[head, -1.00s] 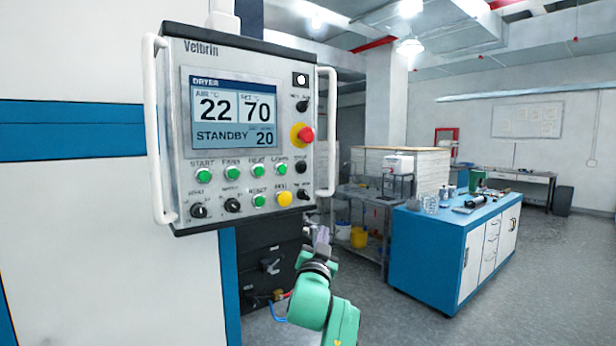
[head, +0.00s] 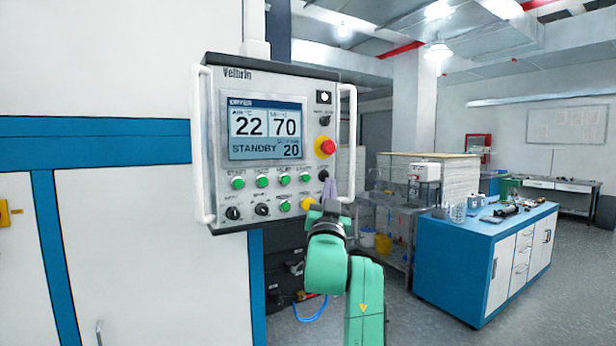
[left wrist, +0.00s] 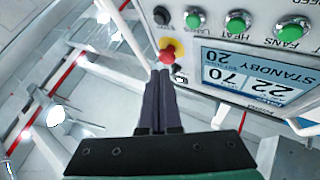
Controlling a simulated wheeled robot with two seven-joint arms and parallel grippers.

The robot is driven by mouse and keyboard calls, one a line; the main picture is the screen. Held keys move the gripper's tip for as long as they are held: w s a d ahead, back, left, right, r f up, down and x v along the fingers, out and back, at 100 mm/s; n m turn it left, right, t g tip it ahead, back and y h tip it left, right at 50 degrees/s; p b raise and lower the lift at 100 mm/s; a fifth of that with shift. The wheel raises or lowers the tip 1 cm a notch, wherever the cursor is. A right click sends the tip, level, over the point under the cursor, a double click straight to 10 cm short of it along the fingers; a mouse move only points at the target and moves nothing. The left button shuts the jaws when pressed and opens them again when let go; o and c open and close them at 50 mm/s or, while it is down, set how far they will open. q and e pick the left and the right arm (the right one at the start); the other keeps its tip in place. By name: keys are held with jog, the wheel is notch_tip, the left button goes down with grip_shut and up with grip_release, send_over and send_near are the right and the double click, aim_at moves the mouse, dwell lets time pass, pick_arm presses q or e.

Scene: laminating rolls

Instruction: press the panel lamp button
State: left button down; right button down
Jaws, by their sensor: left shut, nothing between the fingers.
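The panel (head: 222,190) is a grey control box with a lit screen reading STANDBY. The lamp button (head: 304,177) is a green button at the right end of the upper green row, its label too small to read surely; it also shows in the left wrist view (left wrist: 194,19). My left gripper (head: 331,188) is in front of the panel's lower right corner, to the right of and slightly below the lamp button. In the left wrist view its dark fingers (left wrist: 160,75) are together and empty, tips overlapping the red stop button's edge; contact cannot be told. My right gripper is out of view.
The red stop button (head: 325,147) on its yellow base stands above my fingertips. A white handle (head: 346,125) runs along the panel's right side, close to my gripper.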

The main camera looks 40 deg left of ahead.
aim_at(306, 178)
pick_arm(q)
jog(key=a, duration=0.2)
jog(key=w+a+p, duration=0.1)
jog(key=a, duration=0.1)
jog(key=w+a+p, duration=0.1)
jog(key=a, duration=0.2)
jog(key=shift+d+f, duration=0.1)
dwell(1.1)
jog(key=shift+w, duration=0.1)
dwell(0.6)
jog(key=shift+a, duration=0.45)
